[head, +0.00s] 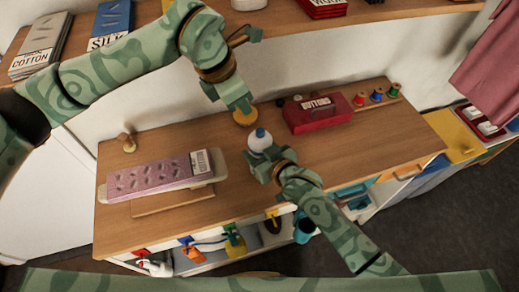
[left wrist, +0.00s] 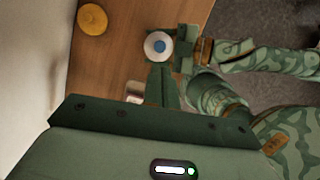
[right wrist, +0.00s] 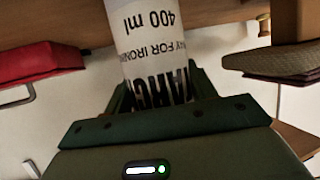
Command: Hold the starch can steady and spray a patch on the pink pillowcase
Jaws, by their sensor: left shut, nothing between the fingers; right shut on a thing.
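The starch can (head: 260,146) is white with a blue top and stands upright above the wooden worktop. My right gripper (head: 268,162) is shut around its body; the printed side shows in the right wrist view (right wrist: 155,55). My left gripper (head: 240,103) is shut and empty, up and to the left of the can. In the left wrist view the can top (left wrist: 158,46) is just beyond its fingers. The pink pillowcase (head: 150,180), with a leaf pattern and a white label, lies flat on a pale board left of the can.
A yellow disc (head: 245,117) is by my left gripper. A red button box (head: 318,113) and thread spools (head: 377,95) stand at the back right. A small wooden knob (head: 127,142) is behind the pillowcase. Pink cloth (head: 492,62) hangs at the right. Worktop right of the can is clear.

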